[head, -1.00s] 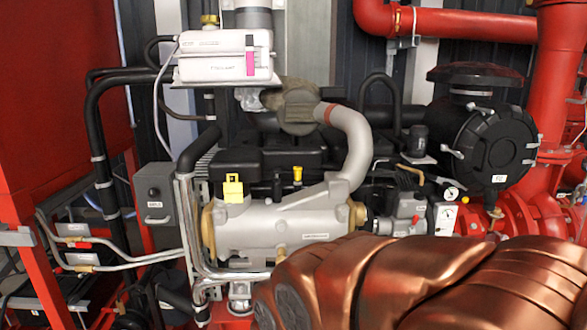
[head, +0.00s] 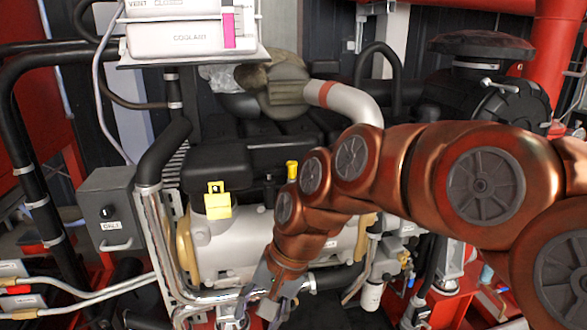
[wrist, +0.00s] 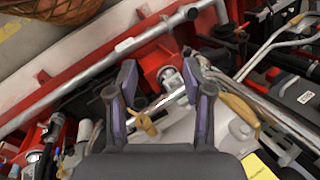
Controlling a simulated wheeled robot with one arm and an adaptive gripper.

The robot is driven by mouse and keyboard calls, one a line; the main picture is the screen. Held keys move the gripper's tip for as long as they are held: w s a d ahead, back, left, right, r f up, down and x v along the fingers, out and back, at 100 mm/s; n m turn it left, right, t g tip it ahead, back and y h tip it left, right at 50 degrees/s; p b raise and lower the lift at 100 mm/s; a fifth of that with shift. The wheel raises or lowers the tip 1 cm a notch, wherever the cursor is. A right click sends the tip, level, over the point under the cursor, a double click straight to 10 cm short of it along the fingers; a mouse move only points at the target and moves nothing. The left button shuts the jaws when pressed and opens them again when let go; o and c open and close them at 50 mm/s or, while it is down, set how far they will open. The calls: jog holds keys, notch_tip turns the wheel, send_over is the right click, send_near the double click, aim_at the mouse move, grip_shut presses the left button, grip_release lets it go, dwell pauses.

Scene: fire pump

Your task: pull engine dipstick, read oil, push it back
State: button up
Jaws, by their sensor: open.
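My gripper (head: 270,296) hangs in front of the lower part of the silver engine cylinder (head: 205,245), pointing down. In the wrist view my gripper (wrist: 165,80) is open, its two purple-padded fingers wide apart. A small tan-yellow looped handle (wrist: 147,123) shows between the fingers, nearer the left one; it looks like a dipstick handle, but I cannot be sure. I cannot tell its depth relative to the fingers. Nothing is visibly held.
Chrome pipes (head: 155,245) run down the engine's left side, beside a grey control box (head: 110,208). A white coolant tank (head: 185,36) sits above. A red frame rail (wrist: 85,85) and grey pipe cross the wrist view.

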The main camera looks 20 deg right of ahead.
jog(key=w+r+m+t+y, duration=0.2)
jog(key=w+r+m, duration=0.3)
jog(key=w, duration=0.4)
jog(key=m+t+y, duration=0.1)
jog(key=m+t, duration=0.7)
jog(key=m, duration=1)
send_near(292, 169)
jog(key=w+f, duration=0.1)
jog(key=w, duration=0.1)
jog(key=shift+w+a+f+p, duration=0.3)
jog(key=shift+w+a+f, duration=0.1)
jog(key=shift+p+x, duration=0.9)
jog(key=shift+x, duration=2.9)
grip_shut()
